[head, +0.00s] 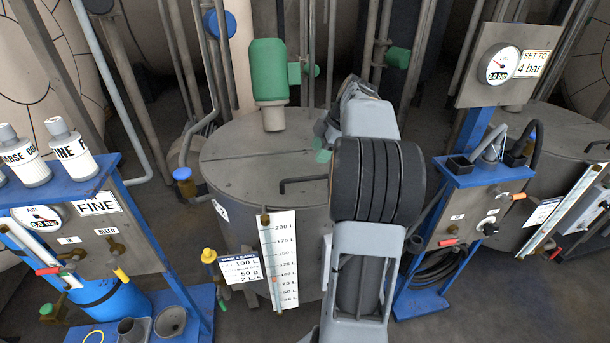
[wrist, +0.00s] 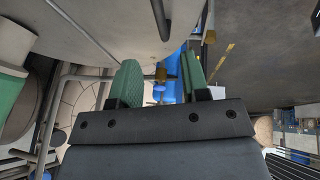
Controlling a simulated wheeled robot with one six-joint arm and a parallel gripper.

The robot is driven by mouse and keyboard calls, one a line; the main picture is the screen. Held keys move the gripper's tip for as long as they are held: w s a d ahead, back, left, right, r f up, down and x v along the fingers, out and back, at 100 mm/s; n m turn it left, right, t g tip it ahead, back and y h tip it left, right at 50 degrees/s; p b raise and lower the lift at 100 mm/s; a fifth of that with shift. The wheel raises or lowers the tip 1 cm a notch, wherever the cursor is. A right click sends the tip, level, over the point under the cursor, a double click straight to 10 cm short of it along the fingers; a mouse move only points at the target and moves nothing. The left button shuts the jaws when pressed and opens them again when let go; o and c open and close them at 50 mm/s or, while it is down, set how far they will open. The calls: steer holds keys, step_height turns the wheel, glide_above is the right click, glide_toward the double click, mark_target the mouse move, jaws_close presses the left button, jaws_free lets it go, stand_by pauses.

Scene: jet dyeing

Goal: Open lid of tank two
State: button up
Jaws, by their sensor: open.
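Tank two's round grey lid (head: 240,150) lies flat and closed on the tank in the middle of the head view, with a seam across it. A dark bent bar handle (head: 300,181) stands on the lid's front part, its right end close to my arm. My gripper (head: 322,150) is over the right part of the lid, behind the handle and partly hidden by my arm. In the wrist view my gripper (wrist: 160,78) has its two green-padded fingers apart with nothing between them. The handle (wrist: 160,18) shows above the fingers, apart from them, against the lid (wrist: 100,22).
A green-capped motor (head: 268,75) stands at the lid's back. A level scale (head: 280,262) and a card (head: 238,268) are on the tank's front. Blue stands flank it: one with bottles (head: 75,150) at left, one with a gauge panel (head: 505,65) at right. Pipes rise behind.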

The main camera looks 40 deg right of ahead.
mark_target(305, 178)
steer(key=x, duration=1)
steer(key=shift+w+a+f+p, duration=0.1)
steer(key=shift+w+f+p, duration=0.1)
steer(key=shift+f+p, duration=0.1)
steer(key=shift+r, duration=0.1)
jaws_close()
